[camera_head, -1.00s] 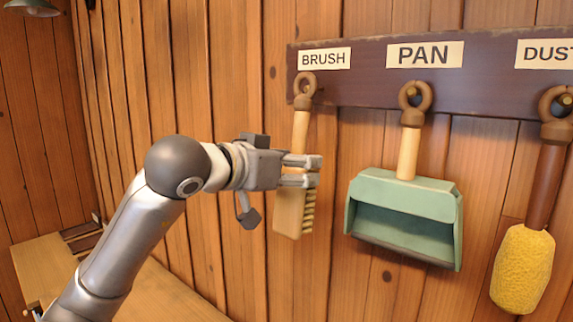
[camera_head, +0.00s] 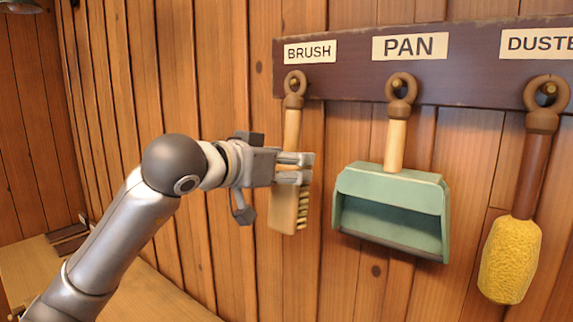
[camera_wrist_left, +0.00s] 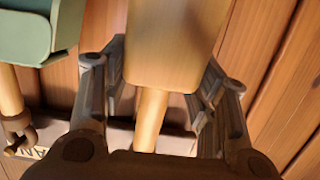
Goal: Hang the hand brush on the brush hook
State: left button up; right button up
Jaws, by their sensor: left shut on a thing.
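The hand brush hangs upright in front of the wall, its wooden block and pale bristles (camera_head: 284,210) low and its handle (camera_head: 291,127) above. Its ring (camera_head: 295,82) is at the brush hook, under the BRUSH label (camera_head: 310,51). The hook's tip seems to show inside the ring, but I cannot tell how far the ring sits on it. My left gripper (camera_head: 304,168) is shut on the brush near where handle meets block. In the left wrist view the block (camera_wrist_left: 175,50) lies between the fingers, which hide part of it. My right gripper is not in view.
A green dustpan (camera_head: 392,210) hangs close to the right of the brush under the PAN label. A yellow duster (camera_head: 511,260) hangs farther right. The dark hook board (camera_head: 350,80) runs along the plank wall. A wooden bench top (camera_head: 130,290) is at lower left.

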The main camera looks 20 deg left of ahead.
pick_arm(q)
jog(key=o, duration=1.4)
jog(key=shift+s, duration=0.1)
